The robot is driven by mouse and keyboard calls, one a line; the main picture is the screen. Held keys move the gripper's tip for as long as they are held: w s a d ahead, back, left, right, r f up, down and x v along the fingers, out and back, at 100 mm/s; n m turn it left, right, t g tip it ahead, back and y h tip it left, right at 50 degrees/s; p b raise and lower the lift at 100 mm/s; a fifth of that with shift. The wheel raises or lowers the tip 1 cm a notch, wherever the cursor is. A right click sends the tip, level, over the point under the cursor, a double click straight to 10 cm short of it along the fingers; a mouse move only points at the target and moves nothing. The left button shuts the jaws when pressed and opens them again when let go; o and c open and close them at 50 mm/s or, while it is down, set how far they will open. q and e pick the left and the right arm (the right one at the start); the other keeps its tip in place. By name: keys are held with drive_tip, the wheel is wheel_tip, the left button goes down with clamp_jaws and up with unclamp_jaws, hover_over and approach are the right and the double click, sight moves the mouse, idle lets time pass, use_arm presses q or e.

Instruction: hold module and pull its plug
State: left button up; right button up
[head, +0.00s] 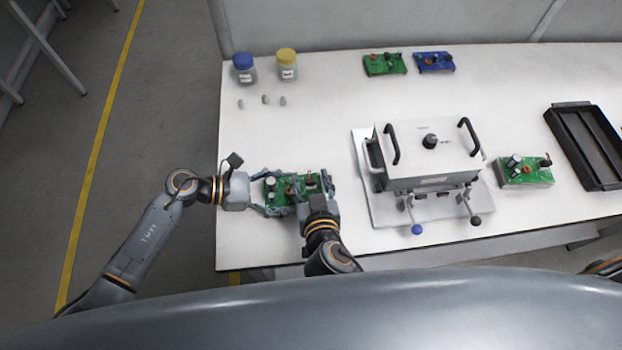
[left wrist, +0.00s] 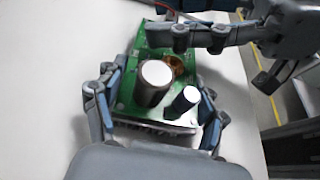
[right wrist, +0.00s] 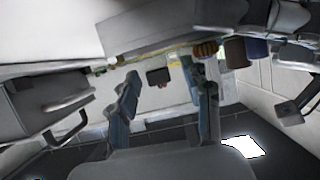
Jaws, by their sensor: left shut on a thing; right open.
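The green module (head: 271,198) lies at the left end of the white table; it also shows in the left wrist view (left wrist: 128,92) with a large brown capacitor, a smaller dark blue one and a copper coil. My left gripper (head: 272,194) is shut on the module, one finger along each long side. My right gripper (head: 315,184) is open over the module's right end; its fingers cross above the board in the left wrist view (left wrist: 200,38). The plug cannot be made out clearly, as the right fingers cover that end. The right wrist view (right wrist: 166,100) shows those fingers apart.
A grey test fixture (head: 425,180) with black handles stands right of the module. Another green board (head: 528,178) and a black tray (head: 585,140) lie beyond it. Two boards and two jars, one blue-capped (head: 243,66), stand at the back.

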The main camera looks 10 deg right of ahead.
sight(310, 181)
clamp_jaws()
drive_tip(key=shift+r, duration=0.1)
use_arm(q)
drive_tip(key=shift+f, duration=0.15)
use_arm(e)
drive_tip(key=shift+r, duration=0.6)
drive_tip(key=shift+r, duration=0.2)
idle(0.4)
drive_tip(key=shift+r, duration=0.9)
